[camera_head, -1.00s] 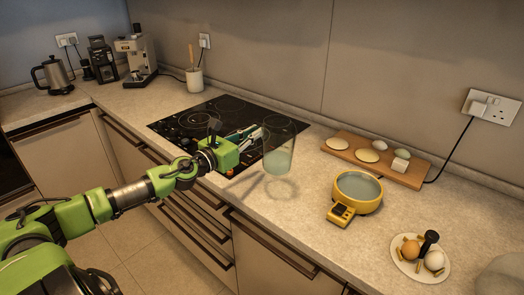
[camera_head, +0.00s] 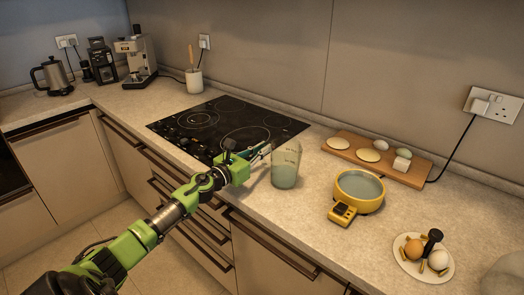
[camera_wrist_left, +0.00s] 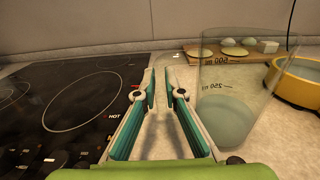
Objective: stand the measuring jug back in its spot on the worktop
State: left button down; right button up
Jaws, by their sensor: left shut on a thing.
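The clear measuring jug (camera_head: 286,166) has some pale liquid-like tint at its bottom and stands nearly upright at the front of the worktop (camera_head: 300,215), right of the hob. Its base looks to be at or very near the worktop surface. My left gripper (camera_head: 266,151) is on the jug's left side, shut on it. In the left wrist view the jug (camera_wrist_left: 232,110) fills the right side, with 500 and 250 ml marks. The left fingertips (camera_wrist_left: 163,90) show a narrow gap, and the part held between them is hard to see. My right gripper is not in view.
The black hob (camera_head: 225,125) lies left of the jug. A yellow kitchen scale (camera_head: 343,212) with a bowl stands close on its right.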

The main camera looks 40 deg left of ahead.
pick_arm(q)
jog(key=shift+r, duration=0.25)
jog(key=shift+f, duration=0.2)
jog(key=c, duration=2.1)
grip_release()
jog(key=shift+c, duration=0.2)
jog(key=shift+s, duration=0.1)
jog(key=shift+r, duration=0.15)
jog(key=shift+s+f, duration=0.2)
jog(key=shift+s, duration=0.05)
jog(key=s, duration=0.3)
jog(key=s+b, duration=0.1)
jog(key=s, duration=0.6)
jog(key=shift+s+a+b, duration=0.15)
jog(key=shift+a+b, duration=0.15)
jog(key=shift+b, duration=0.1)
jog(key=shift+s+r, duration=0.15)
jog(key=shift+s, duration=0.45)
